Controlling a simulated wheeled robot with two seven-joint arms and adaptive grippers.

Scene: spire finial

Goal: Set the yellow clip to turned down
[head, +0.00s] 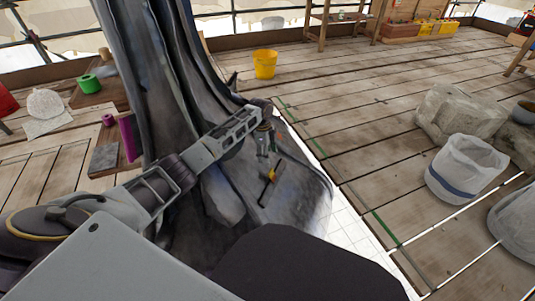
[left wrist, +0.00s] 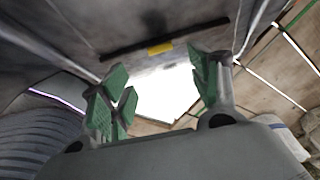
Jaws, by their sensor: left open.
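The yellow clip (head: 271,174) is a small yellow piece on a thin dark bar (head: 265,193) against the grey spire (head: 300,195). In the left wrist view the clip (left wrist: 160,48) sits near the middle of the dark bar (left wrist: 125,53), beyond my fingertips. Which way the clip is turned is too small to tell. My left gripper (left wrist: 157,78) is open, with green-padded fingers apart and nothing between them. In the head view my left gripper (head: 267,148) hangs just above the clip, apart from it as far as I can see. My right gripper is not in view.
The tall grey folded spire rises at left centre, close to my left arm. A bright gap in the deck (head: 355,235) lies right of it. A yellow bucket (head: 265,63), a pale sack-like bin (head: 466,168) and stone blocks (head: 460,112) stand on the planks.

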